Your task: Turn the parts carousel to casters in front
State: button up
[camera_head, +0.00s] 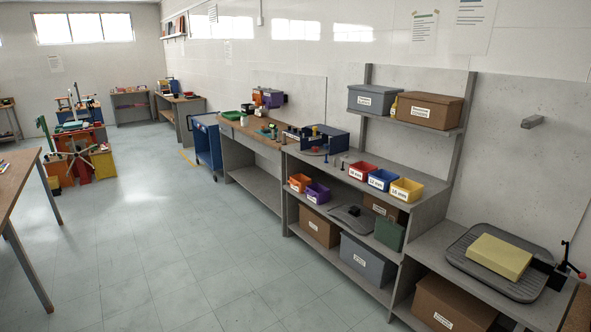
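What looks like the parts carousel stands on the grey workbench in the middle of the view. It shows dark blue upright walls (336,144) and a round grey base (313,151). Small dark and yellow parts sit at it, too small to tell whether they are casters. Which compartment faces front cannot be told from here. My gripper is not in view.
Red, blue and yellow bins (406,190) stand along the grey bench (345,172), with small dark upright pieces beside the carousel. A blue cart (206,142) stands farther back. A grey tray (465,262) with a yellow block lies at right.

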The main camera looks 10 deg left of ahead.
aim_at(305, 147)
jog(key=i+j+u, duration=0.35)
jog(key=i, duration=0.65)
jog(key=i+u, duration=0.35)
jog(key=i, duration=1.8)
jog(key=i+z, duration=0.1)
jog(key=i, duration=1)
jog(key=i+j, duration=0.15)
jog(key=i, duration=1)
jog(key=i+j+z, duration=0.1)
jog(key=i, duration=1)
jog(key=i+j+z, duration=0.2)
jog(key=j, duration=0.4)
jog(key=i+j+z, duration=0.2)
jog(key=j, duration=0.45)
jog(key=j+z, duration=0.2)
jog(key=j, duration=0.4)
jog(key=z, duration=2.2)
